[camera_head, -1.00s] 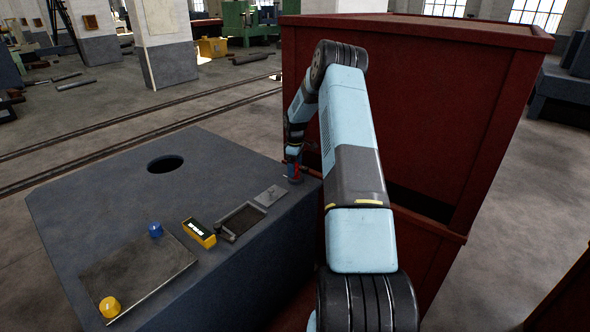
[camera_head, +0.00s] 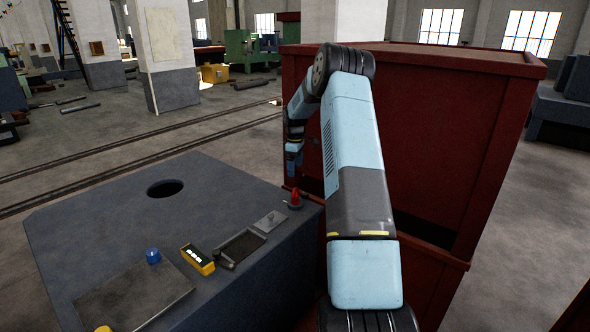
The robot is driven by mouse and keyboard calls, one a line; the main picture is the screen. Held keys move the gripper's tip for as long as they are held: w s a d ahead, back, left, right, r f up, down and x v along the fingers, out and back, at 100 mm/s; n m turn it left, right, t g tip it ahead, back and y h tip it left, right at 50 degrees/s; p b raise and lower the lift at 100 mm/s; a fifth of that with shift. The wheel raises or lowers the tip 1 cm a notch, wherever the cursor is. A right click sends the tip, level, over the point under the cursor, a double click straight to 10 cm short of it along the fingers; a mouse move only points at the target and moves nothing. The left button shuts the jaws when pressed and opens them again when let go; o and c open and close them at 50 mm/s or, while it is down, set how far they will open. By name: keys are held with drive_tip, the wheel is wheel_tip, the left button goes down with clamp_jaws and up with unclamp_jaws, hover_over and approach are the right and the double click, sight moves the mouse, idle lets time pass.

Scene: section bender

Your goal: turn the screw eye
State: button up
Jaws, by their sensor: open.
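A small red upright piece (camera_head: 295,198), which looks like the screw eye, stands at the right edge of the grey machine top (camera_head: 105,215). It is too small to make out an eye or its turn. My gripper (camera_head: 293,174) is above it, pointing down, small and dark in the picture. It is open, and a gap shows between it and the red piece.
A large red cabinet (camera_head: 430,120) stands close on the right, beside my arm. On the machine top are a small light plate (camera_head: 271,221), a dark tray (camera_head: 243,246), a yellow display box (camera_head: 197,260), a blue knob (camera_head: 153,256) and a round hole (camera_head: 165,188).

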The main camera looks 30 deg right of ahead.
sight(295, 188)
idle(0.3)
drive_tip(key=c, duration=0.3)
drive_tip(key=shift+s+a+f+m, duration=0.1)
drive_tip(key=shift+m, duration=0.5)
drive_tip(key=shift+c, duration=0.8)
drive_tip(key=m, duration=0.1)
drive_tip(key=m+h, duration=0.1)
drive_tip(key=m, duration=0.2)
drive_tip(key=shift+s+a+f+t, duration=0.15)
drive_tip(key=shift+s+f+t, duration=0.05)
drive_tip(key=shift+s+t, duration=0.15)
drive_tip(key=c, duration=0.5)
drive_tip(key=shift+s+a+m+h, duration=0.1)
drive_tip(key=shift+m+h, duration=0.2)
drive_tip(key=shift+m, duration=0.4)
drive_tip(key=f+m, duration=0.4)
drive_tip(key=w+f+m+t+h, duration=0.1)
drive_tip(key=f+m, duration=0.3)
drive_tip(key=d+f+m+t+h, duration=0.1)
drive_tip(key=f+m, duration=0.2)
drive_tip(key=f, duration=0.2)
drive_tip(key=shift+w+d+m, duration=0.1)
drive_tip(key=shift+w+m, duration=0.15)
drive_tip(key=shift+m, duration=0.15)
drive_tip(key=shift+c, duration=0.2)
